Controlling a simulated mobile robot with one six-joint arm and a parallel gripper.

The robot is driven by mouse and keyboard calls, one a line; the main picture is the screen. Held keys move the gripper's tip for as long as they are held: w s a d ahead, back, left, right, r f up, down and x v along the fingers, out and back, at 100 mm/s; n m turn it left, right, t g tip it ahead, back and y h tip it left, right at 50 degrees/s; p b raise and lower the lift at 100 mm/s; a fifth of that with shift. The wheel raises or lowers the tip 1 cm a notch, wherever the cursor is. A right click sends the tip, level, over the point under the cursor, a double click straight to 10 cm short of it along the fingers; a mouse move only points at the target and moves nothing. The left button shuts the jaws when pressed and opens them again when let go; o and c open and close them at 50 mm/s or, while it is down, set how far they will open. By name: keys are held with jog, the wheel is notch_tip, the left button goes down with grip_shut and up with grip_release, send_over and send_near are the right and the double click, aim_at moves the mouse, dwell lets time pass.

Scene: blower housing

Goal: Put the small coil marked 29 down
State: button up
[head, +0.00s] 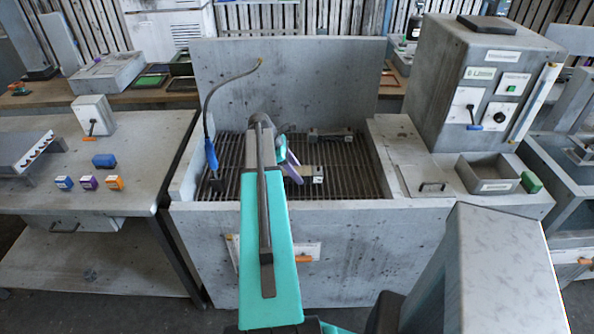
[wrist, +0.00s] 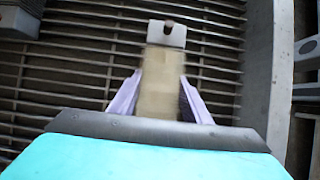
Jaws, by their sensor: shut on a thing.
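My gripper (wrist: 157,84) has pale purple fingers, shut on the sides of a tan, block-like piece with a grey end plate, which I take for the small coil (wrist: 160,62). The plate has a dark notch or hole. In the head view the coil (head: 308,171) shows just right of my gripper (head: 291,164), over the slatted grate (head: 350,180) of the grey basin. A small white label faces the camera; its number is too small to read. Whether the coil touches the slats, I cannot tell. My arm hides part of the grate.
Another small piece (head: 330,134) lies farther back on the grate. A flexible hose with a blue handle (head: 211,155) stands at the basin's left. The basin's right ledge (head: 405,165) borders a grey control box (head: 480,85). Bare slats lie right of the coil.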

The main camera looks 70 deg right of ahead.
jog(key=o, duration=1.4)
jog(key=shift+f, duration=0.1)
jog(key=shift+r, duration=0.2)
jog(key=b+v, duration=0.3)
jog(key=v, duration=0.7)
jog(key=shift+w+r, duration=0.25)
jog(key=shift+r, duration=0.05)
jog(key=shift+w+a+r, duration=0.2)
jog(key=shift+r, duration=0.3)
